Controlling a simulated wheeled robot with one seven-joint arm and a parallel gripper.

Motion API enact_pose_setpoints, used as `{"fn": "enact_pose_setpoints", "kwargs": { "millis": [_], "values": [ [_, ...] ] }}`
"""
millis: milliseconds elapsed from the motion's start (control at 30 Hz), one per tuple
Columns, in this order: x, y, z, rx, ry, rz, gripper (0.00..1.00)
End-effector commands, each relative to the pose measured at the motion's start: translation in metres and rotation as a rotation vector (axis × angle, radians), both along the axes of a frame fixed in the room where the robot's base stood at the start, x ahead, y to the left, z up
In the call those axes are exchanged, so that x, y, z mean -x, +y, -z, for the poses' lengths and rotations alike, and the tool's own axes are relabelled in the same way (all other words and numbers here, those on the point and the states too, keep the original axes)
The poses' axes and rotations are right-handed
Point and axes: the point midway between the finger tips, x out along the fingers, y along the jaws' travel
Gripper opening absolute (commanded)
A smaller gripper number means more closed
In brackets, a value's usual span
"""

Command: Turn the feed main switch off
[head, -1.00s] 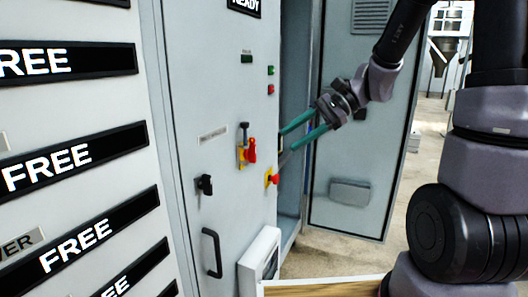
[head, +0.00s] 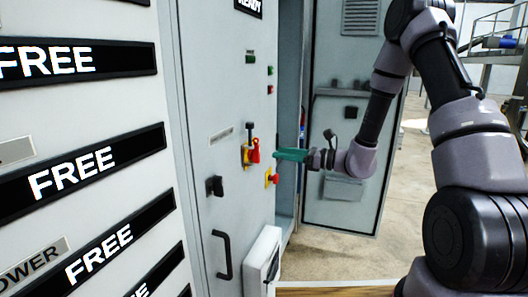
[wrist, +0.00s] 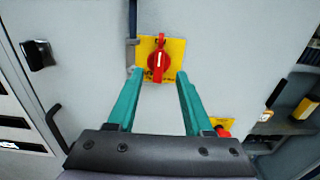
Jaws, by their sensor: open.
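The feed main switch is a red rotary handle (head: 254,150) on a yellow plate (head: 246,155), on the grey cabinet front in the head view. In the wrist view the red handle (wrist: 158,60) stands about upright on its yellow plate (wrist: 176,48), with a white mark along it. My gripper (head: 277,155) points at the switch from the right in the head view. In the wrist view its two green fingers (wrist: 158,76) are apart, one toward each lower side of the plate. The gap between them is empty, and I cannot tell how far the tips are from the panel.
A red button on yellow (head: 271,178) sits below right of the switch. A dark bar (wrist: 132,25) stands beside the plate. A black knob (head: 214,186) and a black door handle (head: 222,254) are lower left. An open cabinet door (head: 341,190) is behind my arm.

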Motion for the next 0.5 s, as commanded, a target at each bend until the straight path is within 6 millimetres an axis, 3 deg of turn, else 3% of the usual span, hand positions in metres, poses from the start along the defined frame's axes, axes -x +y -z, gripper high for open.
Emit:
{"fn": "enact_pose_setpoints", "kwargs": {
  "millis": [200,500],
  "values": [
    [-0.013,0.041,0.0,0.0,-0.001,-0.005,0.51],
    [-0.023,0.065,0.0,0.001,-0.001,-0.002,0.51]
  ]
}}
